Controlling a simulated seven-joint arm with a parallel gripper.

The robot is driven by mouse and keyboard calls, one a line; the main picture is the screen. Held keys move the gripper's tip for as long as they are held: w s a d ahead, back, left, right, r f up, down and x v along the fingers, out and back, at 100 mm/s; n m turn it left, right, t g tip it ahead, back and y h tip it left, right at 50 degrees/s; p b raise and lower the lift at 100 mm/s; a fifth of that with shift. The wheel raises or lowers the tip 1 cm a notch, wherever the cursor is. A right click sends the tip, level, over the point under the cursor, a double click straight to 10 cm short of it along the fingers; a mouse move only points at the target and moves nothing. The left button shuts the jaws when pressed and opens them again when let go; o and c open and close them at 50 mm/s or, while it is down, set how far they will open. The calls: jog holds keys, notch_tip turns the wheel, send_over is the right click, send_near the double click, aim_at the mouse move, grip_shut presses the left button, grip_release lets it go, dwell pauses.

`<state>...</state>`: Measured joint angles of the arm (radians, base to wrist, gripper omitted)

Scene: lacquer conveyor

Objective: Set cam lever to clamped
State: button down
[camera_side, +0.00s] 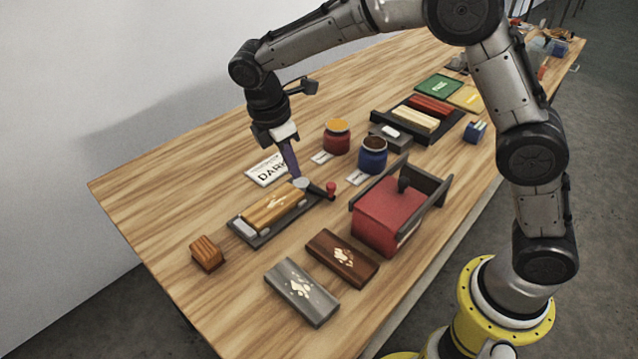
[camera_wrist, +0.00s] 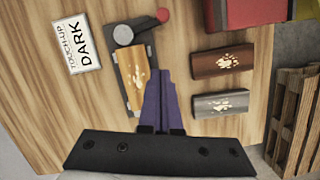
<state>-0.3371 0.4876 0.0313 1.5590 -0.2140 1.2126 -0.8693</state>
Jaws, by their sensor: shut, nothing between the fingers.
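The cam lever (camera_side: 318,189) is a short dark arm with a red knob (camera_side: 331,188). It pivots on a grey round cam (camera_side: 301,184) at one end of a dark fixture (camera_side: 238,228). A light wooden block (camera_side: 272,209) with a pale leaf pattern lies in the fixture. The lever points away from the block, to the right in the side view; in the wrist view the knob (camera_wrist: 163,15) is up and right of the cam (camera_wrist: 123,34). My gripper (camera_side: 296,177) is shut and empty, its purple fingertips near the cam. Contact cannot be told.
A "DARK" card (camera_side: 268,169) lies behind the fixture. A red jar (camera_side: 336,138) and a blue jar (camera_side: 372,157) stand nearby. A small wooden cube (camera_side: 207,253) sits left.

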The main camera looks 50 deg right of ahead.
jog(key=x, duration=0.8)
jog(key=shift+f, duration=0.2)
jog(key=shift+s+d, duration=0.2)
jog(key=shift+d, duration=0.4)
jog(key=shift+s+d, duration=0.15)
jog(key=shift+d, duration=0.45)
jog(key=shift+s+d, duration=0.15)
jog(key=shift+d, duration=0.6)
